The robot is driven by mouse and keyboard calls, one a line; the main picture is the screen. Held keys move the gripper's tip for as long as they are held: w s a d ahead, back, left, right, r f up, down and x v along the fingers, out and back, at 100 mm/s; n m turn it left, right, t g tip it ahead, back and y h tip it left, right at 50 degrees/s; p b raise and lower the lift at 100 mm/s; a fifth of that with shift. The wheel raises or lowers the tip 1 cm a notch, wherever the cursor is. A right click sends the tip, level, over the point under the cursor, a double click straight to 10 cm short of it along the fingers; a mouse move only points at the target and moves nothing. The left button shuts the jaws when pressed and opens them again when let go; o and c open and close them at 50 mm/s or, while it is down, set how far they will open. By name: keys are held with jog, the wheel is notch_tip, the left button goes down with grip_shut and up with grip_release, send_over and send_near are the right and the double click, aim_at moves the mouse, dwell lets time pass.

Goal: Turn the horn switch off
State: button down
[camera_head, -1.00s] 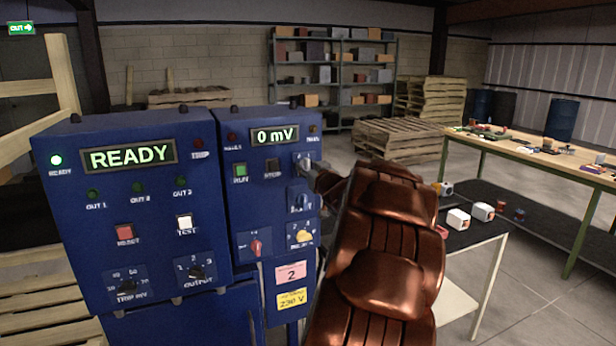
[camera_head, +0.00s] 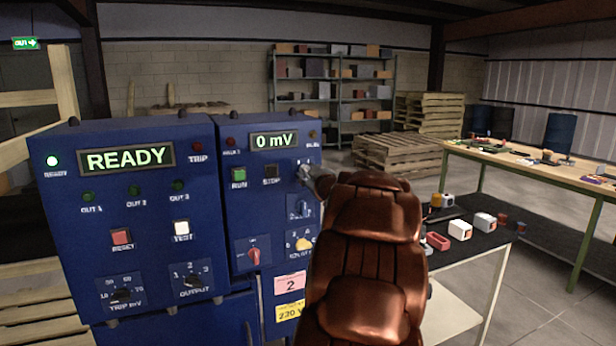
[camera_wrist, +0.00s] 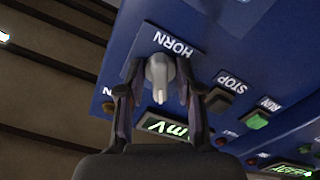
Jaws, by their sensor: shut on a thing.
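The horn switch (camera_wrist: 160,72) is a grey knob with a pale pointer on the blue panel. It shows in the wrist view under the label HORN, upside down there. My gripper (camera_wrist: 160,95) has its two dark fingers on either side of the knob and is shut on it. In the head view my gripper (camera_head: 312,178) reaches the upper right of the right-hand blue cabinet (camera_head: 225,160). My copper-coloured arm hides the area to the right of it, and the switch is mostly covered there.
The STOP button (camera_wrist: 230,82) and green RUN button (camera_wrist: 257,121) sit beside the switch. The left cabinet (camera_head: 140,255) displays READY, the right one 0 mV. A black-topped table (camera_head: 470,244) with small parts stands right of my arm. Pallets and shelves are farther back.

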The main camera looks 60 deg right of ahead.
jog(key=c, duration=1.1)
grip_release()
jog(key=shift+c, duration=0.2)
jog(key=v, duration=1.2)
